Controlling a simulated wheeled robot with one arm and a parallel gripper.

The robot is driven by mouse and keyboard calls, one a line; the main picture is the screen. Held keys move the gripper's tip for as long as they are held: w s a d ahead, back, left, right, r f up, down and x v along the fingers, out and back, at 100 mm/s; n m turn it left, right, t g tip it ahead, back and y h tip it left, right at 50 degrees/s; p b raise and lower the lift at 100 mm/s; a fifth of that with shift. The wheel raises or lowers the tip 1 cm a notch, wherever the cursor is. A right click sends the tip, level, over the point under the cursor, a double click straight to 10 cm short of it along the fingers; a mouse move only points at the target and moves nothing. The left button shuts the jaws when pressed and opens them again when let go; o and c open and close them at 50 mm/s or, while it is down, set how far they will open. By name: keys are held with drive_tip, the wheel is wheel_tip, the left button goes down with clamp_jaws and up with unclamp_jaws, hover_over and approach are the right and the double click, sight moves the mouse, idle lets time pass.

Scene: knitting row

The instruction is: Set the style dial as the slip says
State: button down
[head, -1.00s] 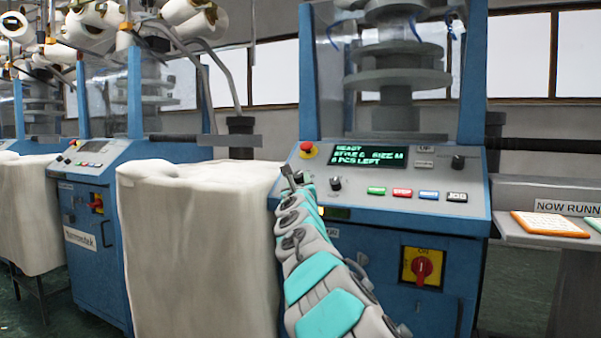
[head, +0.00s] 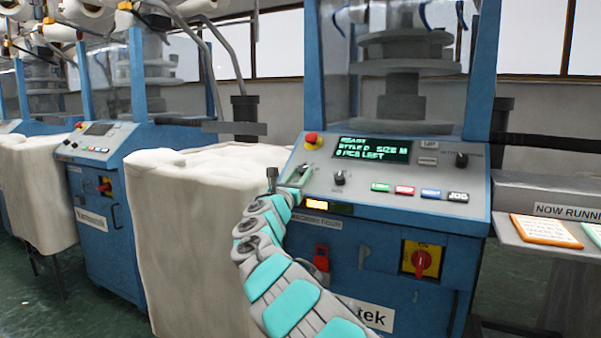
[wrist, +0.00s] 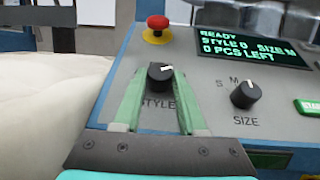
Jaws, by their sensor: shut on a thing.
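The style dial (wrist: 160,77) is a black knob with a white mark, above the word STYLE on the sloped grey panel. Its mark points right in the wrist view; its scale letters are not readable. My gripper (wrist: 164,84) has its two green fingers on either side of the dial, shut on it. In the head view my gripper (head: 298,176) is at the panel's left part and hides the dial. The display (wrist: 254,36) reads READY, a style letter that looks like D, SIZE M, and 0 PCS LEFT. An orange-edged slip (head: 547,230) lies on the right shelf, its writing unreadable.
The size dial (wrist: 245,95) is right of the style dial. A red stop button (wrist: 157,29) is above it. Several coloured buttons (head: 405,190) line the panel's front. A cream fabric-covered block (head: 185,240) stands left of the machine. A red-yellow switch (head: 422,260) is below.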

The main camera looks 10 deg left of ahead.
drive_tip(key=shift+r, duration=0.15)
drive_tip(key=shift+c, duration=2.4)
unclamp_jaws()
drive_tip(key=shift+s, duration=0.1)
drive_tip(key=b+v, duration=0.1)
drive_tip(key=v, duration=0.6)
drive_tip(key=shift+s+f, duration=0.25)
drive_tip(key=shift+f, duration=0.05)
drive_tip(key=shift+r, duration=0.1)
